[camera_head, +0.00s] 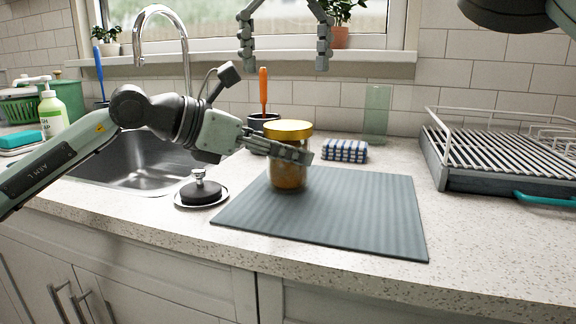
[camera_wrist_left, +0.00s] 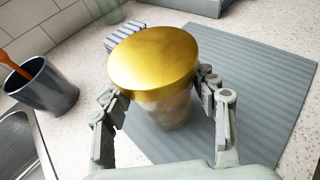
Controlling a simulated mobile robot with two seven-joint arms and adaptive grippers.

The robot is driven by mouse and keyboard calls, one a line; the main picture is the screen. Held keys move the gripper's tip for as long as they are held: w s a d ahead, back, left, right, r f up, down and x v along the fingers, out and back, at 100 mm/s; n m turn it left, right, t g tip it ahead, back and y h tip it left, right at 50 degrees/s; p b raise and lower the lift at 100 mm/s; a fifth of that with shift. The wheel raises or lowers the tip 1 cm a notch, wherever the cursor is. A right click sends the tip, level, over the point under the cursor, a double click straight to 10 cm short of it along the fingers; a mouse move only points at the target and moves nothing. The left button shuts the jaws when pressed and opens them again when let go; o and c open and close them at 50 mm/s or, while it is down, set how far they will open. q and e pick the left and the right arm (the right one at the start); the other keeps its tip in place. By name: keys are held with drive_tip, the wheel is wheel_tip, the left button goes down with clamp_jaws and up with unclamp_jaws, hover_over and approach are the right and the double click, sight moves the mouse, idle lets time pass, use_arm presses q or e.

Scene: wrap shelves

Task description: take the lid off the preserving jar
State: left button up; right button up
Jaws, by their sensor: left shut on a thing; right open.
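The preserving jar (camera_head: 288,176) stands upright on the grey ribbed mat (camera_head: 350,225), near its back left corner. Its gold lid (camera_head: 289,129) sits on top. In the left wrist view the lid (camera_wrist_left: 153,62) hides much of the glass body (camera_wrist_left: 163,113). My left gripper (camera_head: 296,155) is shut on the jar, with a finger on either side of the body just below the lid; it also shows in the left wrist view (camera_wrist_left: 160,100). My right gripper (camera_head: 284,62) is open and empty, high above and behind the jar, in front of the window.
A sink (camera_head: 140,160) with a tap and a drain plug (camera_head: 202,192) lie to the left. A dark cup (camera_wrist_left: 42,86) with an orange-handled tool and a striped cloth (camera_head: 345,151) are behind the jar. A dish rack (camera_head: 490,160) stands right. The mat's right part is clear.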

sight(288, 124)
use_arm(q)
clamp_jaws()
use_arm(e)
drive_tip(key=m, duration=1.2)
drive_tip(key=shift+m, duration=0.3)
drive_tip(key=m, duration=1.4)
drive_tip(key=shift+f, duration=4)
